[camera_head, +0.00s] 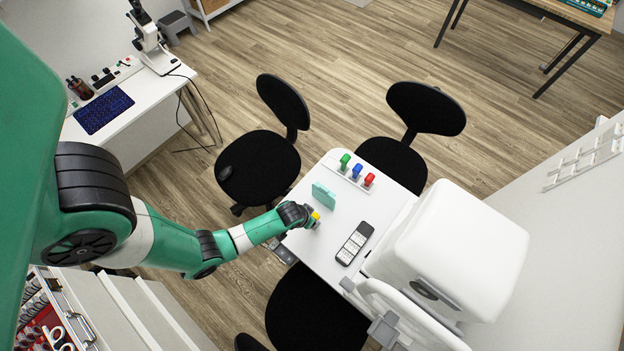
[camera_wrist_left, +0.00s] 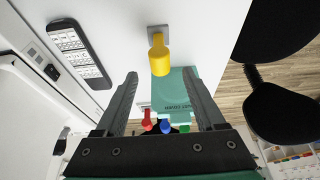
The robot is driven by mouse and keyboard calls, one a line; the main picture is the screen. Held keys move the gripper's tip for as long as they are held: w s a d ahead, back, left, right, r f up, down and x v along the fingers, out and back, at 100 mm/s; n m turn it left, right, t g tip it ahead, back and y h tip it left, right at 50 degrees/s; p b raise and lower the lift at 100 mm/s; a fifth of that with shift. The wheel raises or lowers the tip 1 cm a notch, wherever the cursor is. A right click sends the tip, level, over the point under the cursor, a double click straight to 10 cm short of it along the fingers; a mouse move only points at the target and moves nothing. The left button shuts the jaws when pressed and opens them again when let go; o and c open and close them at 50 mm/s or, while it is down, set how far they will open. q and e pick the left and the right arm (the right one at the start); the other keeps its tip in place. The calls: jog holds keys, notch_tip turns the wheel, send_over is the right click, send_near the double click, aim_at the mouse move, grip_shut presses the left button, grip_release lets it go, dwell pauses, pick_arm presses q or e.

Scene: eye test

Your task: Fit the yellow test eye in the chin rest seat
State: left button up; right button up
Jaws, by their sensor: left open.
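The yellow test eye (camera_head: 316,215) is on the white table (camera_head: 322,247) near its left edge, at my left gripper (camera_head: 311,217). In the left wrist view the yellow test eye (camera_wrist_left: 159,58) has a rounded body and stands at a small grey square plate (camera_wrist_left: 156,31). My left gripper (camera_wrist_left: 160,76) is open, its two dark fingers apart, with the yellow eye's near end in line between the fingertips. I cannot tell if they touch. The white eye-test machine (camera_head: 462,246) stands at the table's right. I cannot clearly make out the chin rest seat. My right gripper is not in view.
Green (camera_head: 345,161), blue (camera_head: 356,171) and red (camera_head: 369,180) test eyes stand in a row at the table's far side. A dark remote (camera_head: 355,243) lies before the machine. Black chairs (camera_head: 258,168) surround the table.

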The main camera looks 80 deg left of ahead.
pick_arm(q)
jog(key=p+v, duration=0.4)
jog(key=v, duration=0.2)
jog(key=shift+r+p, duration=0.3)
jog(key=shift+r, duration=0.1)
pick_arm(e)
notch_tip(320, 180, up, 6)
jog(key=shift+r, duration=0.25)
pick_arm(q)
jog(key=shift+s, duration=0.1)
